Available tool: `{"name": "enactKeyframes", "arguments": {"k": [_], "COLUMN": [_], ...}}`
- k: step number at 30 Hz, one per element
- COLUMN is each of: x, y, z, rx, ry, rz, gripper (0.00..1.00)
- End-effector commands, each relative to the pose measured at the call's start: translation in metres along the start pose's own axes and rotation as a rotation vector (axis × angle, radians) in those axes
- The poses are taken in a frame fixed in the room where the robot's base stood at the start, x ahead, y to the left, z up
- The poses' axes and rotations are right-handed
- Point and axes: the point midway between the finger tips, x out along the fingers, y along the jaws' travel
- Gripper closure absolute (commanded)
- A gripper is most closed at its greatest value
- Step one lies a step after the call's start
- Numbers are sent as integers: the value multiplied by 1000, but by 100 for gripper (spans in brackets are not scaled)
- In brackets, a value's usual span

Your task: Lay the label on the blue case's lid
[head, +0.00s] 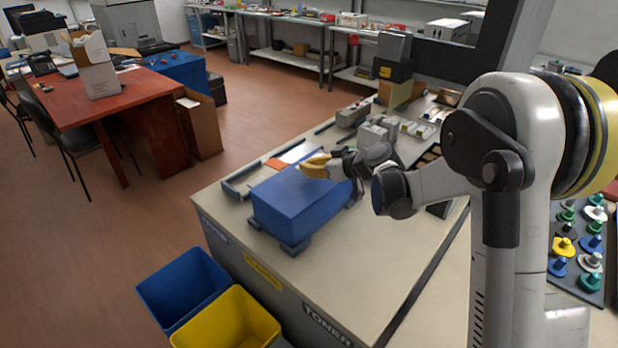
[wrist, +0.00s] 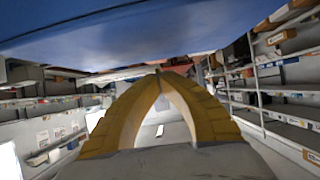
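The blue case (head: 300,208) stands on the pale worktop (head: 370,255), with its flat blue top facing up. My gripper (head: 308,166) has yellow fingers and is at the far edge of the case's top, close to the surface. In the wrist view the yellow fingertips (wrist: 159,73) meet in an arch, and a blue surface (wrist: 150,40) fills the top of the picture. No label is clearly visible between the fingertips. A flat white and orange piece (head: 290,154) lies behind the case; I cannot tell whether it is the label.
Grey cartridge-like parts (head: 378,131) stand on the worktop behind my gripper. A blue bin (head: 183,285) and a yellow bin (head: 228,322) stand beside the worktop's front left. A rack of coloured knobs (head: 580,240) is at the right. The worktop is clear in front and right of the case.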

Motion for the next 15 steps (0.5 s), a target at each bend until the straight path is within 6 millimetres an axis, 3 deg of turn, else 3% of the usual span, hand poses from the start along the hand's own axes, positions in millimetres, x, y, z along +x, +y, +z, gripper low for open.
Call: {"name": "enactKeyframes", "arguments": {"k": [4,15], "x": [12,14], "y": [0,0], "z": [24,28], "rx": [0,0], "ry": [0,0], "rz": [0,0], "gripper": [100,100]}}
